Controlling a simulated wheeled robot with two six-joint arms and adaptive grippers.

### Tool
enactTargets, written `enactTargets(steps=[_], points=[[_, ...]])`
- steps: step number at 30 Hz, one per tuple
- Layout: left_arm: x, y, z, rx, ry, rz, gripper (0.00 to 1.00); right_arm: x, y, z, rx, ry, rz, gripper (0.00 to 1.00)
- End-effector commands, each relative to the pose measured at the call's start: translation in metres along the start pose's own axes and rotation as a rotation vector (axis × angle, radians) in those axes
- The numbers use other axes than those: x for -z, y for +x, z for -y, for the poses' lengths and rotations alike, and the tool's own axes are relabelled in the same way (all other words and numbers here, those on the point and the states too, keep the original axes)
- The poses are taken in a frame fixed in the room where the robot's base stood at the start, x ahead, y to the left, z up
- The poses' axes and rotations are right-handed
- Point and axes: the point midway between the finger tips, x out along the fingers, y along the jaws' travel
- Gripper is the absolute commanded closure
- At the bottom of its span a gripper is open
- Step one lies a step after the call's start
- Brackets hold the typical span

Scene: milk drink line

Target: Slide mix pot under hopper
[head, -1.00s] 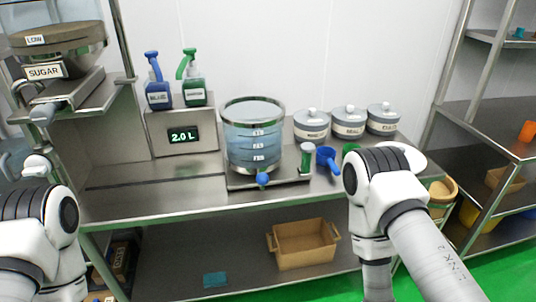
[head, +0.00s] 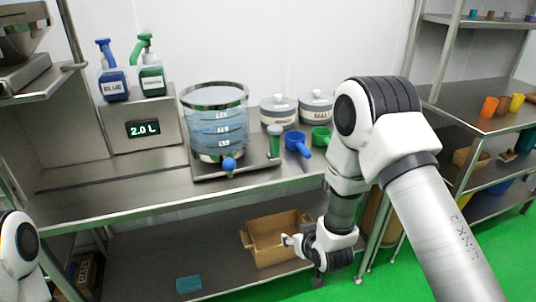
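The mix pot (head: 216,125) is a clear cylinder with level marks and a blue tap, holding bluish liquid. It stands upright on a flat metal base (head: 205,172) on the steel counter, right of the 2.0 L display. The hopper (head: 22,25) is at the upper left, partly cut off by the frame edge. My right gripper (head: 290,242) hangs low in front of the counter, near the tan crate, apart from the pot; its fingers are too small to read. My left arm shows only at the lower left edge, and its gripper is out of view.
Blue (head: 112,80) and green (head: 151,75) pump bottles stand on the display box (head: 142,130). Lidded canisters (head: 278,110), a blue scoop (head: 298,144) and a green scoop (head: 320,136) are right of the pot. A tan crate (head: 268,245) is on the lower shelf. Counter left of the pot is clear.

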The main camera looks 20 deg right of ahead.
Motion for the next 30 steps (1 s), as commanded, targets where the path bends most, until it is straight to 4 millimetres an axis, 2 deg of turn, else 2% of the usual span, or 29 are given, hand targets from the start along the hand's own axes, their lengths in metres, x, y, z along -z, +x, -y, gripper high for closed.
enactTargets(steps=[1,3,6,8,10,13,21,25,30], points=[[0.0,0.035,0.0,0.0,0.0,0.0,0.6,0.053,0.019,-0.002,0.001,-0.004,-0.183,0.48],[0.0,0.049,0.0,0.0,0.0,0.0,0.6,0.129,0.013,-0.003,0.002,-0.011,-0.388,0.48],[0.0,0.06,0.0,0.0,0.0,0.0,0.6,0.202,-0.009,-0.004,0.002,-0.018,-0.586,0.48],[0.0,0.062,0.0,0.0,0.0,-0.001,0.6,0.226,-0.02,-0.004,0.001,-0.021,-0.652,0.48],[0.0,0.061,0.0,0.0,0.0,-0.001,0.6,0.24,-0.025,-0.004,0.001,-0.022,-0.684,0.48],[0.0,0.058,0.0,0.0,0.0,-0.001,0.6,0.249,-0.018,-0.004,0.001,-0.022,-0.687,0.48],[0.0,0.054,0.0,0.0,0.0,-0.001,0.6,0.28,0.022,-0.004,0.001,-0.022,-0.683,0.48],[0.0,0.054,0.0,0.0,0.0,-0.001,0.6,0.287,0.032,-0.004,0.001,-0.022,-0.682,0.48],[0.0,0.054,0.0,0.0,0.0,-0.001,0.6,0.288,0.034,-0.004,0.001,-0.021,-0.679,0.48]])
